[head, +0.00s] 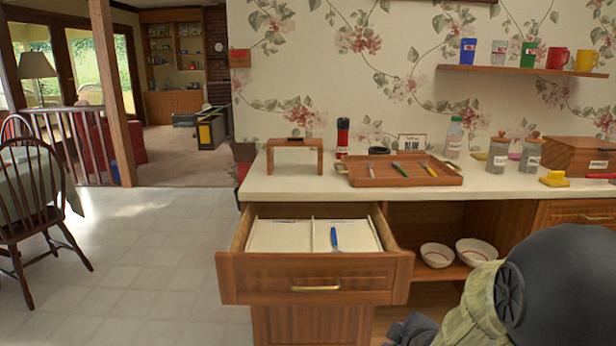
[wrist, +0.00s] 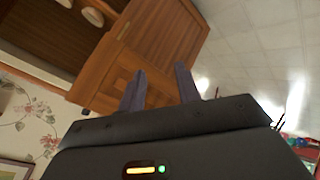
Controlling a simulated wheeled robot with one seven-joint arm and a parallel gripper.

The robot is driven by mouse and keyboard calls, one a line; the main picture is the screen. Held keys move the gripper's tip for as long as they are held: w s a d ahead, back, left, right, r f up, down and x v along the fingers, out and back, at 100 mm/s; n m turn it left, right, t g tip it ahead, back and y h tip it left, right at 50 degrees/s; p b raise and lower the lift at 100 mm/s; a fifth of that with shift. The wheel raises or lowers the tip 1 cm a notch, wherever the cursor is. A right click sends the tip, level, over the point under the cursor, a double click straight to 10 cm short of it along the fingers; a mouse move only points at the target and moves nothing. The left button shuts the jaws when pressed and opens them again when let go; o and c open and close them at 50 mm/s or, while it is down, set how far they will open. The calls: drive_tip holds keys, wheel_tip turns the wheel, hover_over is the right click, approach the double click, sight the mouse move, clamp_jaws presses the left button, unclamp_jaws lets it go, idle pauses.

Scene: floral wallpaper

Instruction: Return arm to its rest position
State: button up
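My arm (head: 565,285) shows at the lower right of the head view, in front of the counter. A dark part at the bottom edge there may belong to my gripper, but it is mostly cut off. In the wrist view, my gripper (wrist: 160,88) has its two dark fingers apart, with nothing seen between them. Behind the fingers, the wooden cabinet (wrist: 165,45) appears tilted, with the pale floor to its right. My gripper looks clear of the cabinet, though the distance is hard to tell.
An open drawer (head: 270,280) juts out, with a blue-handled utensil (head: 334,238) in its divided inside. A wooden tray (head: 368,181) with several utensils lies on the counter (head: 290,188). Bowls (head: 437,255) stand on the open shelf below.

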drive_tip(key=s+a+f+m+g+h, duration=0.1)
drive_tip(key=s+a+m+g, duration=0.1)
drive_tip(key=s+m+g, duration=0.35)
drive_tip(key=s+a+f+m+g, duration=0.1)
drive_tip(key=s+a+m+g, duration=0.1)
drive_tip(key=s+m, duration=0.55)
wheel_tip(320, 180, up, 33)
drive_tip(key=n+p, duration=0.1)
drive_tip(key=p, duration=3.3)
drive_tip(key=shift+s+d+r, duration=0.15)
drive_tip(key=shift+s+d, duration=0.15)
drive_tip(key=shift+s, duration=0.15)
